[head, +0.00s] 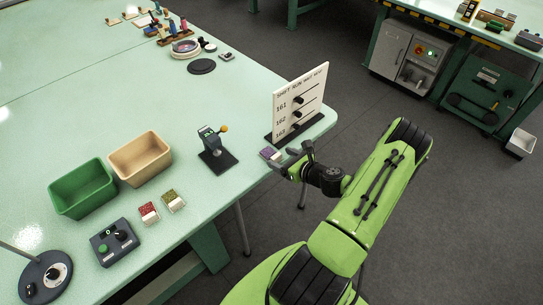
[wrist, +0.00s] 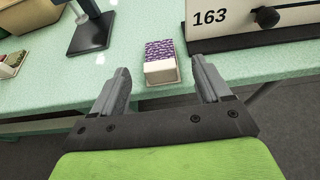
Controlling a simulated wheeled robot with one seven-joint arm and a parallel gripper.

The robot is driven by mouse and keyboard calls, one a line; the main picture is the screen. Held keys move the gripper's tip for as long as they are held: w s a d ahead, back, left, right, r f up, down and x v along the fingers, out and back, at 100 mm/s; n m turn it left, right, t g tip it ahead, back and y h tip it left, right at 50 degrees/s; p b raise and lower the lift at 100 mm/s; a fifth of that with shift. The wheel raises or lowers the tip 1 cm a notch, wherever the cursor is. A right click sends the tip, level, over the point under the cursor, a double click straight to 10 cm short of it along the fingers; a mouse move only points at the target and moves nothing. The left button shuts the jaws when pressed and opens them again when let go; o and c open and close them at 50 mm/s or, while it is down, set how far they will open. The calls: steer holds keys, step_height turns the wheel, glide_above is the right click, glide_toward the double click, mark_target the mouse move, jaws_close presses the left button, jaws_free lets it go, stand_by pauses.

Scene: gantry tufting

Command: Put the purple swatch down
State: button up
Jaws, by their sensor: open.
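The purple swatch (wrist: 160,61) lies on the green table top near its front edge, a purple patterned piece with a pale front block. In the head view the swatch (head: 269,153) shows at the table edge, just left of my gripper. My gripper (head: 287,163) is open. In the wrist view its two fingers (wrist: 162,84) stand apart on either side of the swatch's near end, with a visible gap to each side, and do not touch it.
A white board (head: 300,100) with numbered rows and black knobs stands right behind the swatch. A small device on a dark stand (head: 216,158) is to the left. Red (head: 148,213) and green (head: 173,200) swatches, a green bin (head: 82,190) and a tan bin (head: 140,158) are farther left.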

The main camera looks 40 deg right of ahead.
mark_target(277, 156)
steer(key=x, duration=0.3)
steer(key=shift+w+f, duration=0.15)
steer(key=shift+w, duration=0.1)
steer(key=shift+s, duration=0.1)
steer(key=shift+c, duration=0.2)
steer(key=c, duration=1.2)
